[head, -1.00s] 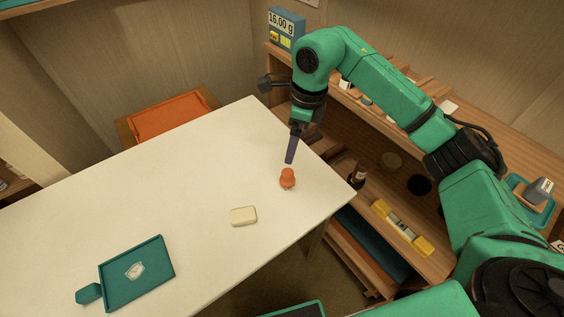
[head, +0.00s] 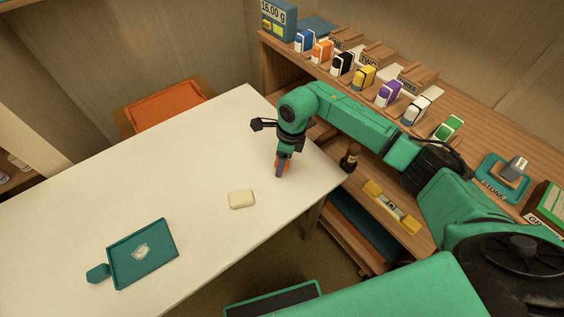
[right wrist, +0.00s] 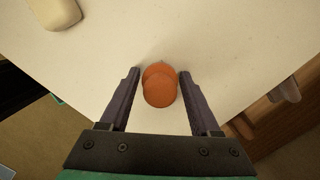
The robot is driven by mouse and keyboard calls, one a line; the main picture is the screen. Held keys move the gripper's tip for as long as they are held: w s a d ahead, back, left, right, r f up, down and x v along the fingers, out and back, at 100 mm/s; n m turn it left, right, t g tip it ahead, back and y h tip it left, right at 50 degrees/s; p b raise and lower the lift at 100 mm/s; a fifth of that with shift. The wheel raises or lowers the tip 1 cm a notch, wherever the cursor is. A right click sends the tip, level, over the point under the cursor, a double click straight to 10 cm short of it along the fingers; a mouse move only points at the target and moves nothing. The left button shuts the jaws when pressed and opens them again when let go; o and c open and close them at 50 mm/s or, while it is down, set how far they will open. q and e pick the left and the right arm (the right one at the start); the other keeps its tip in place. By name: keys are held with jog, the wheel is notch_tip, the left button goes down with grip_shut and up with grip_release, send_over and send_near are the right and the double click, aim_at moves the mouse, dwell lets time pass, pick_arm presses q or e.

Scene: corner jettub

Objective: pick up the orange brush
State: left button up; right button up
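The orange brush (right wrist: 159,86) stands on the white table in the right wrist view, small and round-topped. In the head view only a bit of the orange brush (head: 287,163) shows behind my gripper's fingers. My right gripper (right wrist: 158,72) is open, with one finger on each side of the brush. There is a visible gap between the brush and each finger. In the head view my right gripper (head: 281,172) points down at the brush near the table's right corner. My left gripper is not in view.
A cream block (head: 241,199) lies on the white table (head: 190,170) near the brush. A teal tray (head: 142,254) is at the front left. A brown bottle (head: 351,157) and a yellow-ended level (head: 391,207) are on the shelf at right. Several coloured boxes line the upper shelf.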

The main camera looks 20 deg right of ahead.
jog(key=c, duration=0.7)
notch_tip(320, 180, up, 20)
jog(key=b, duration=0.1)
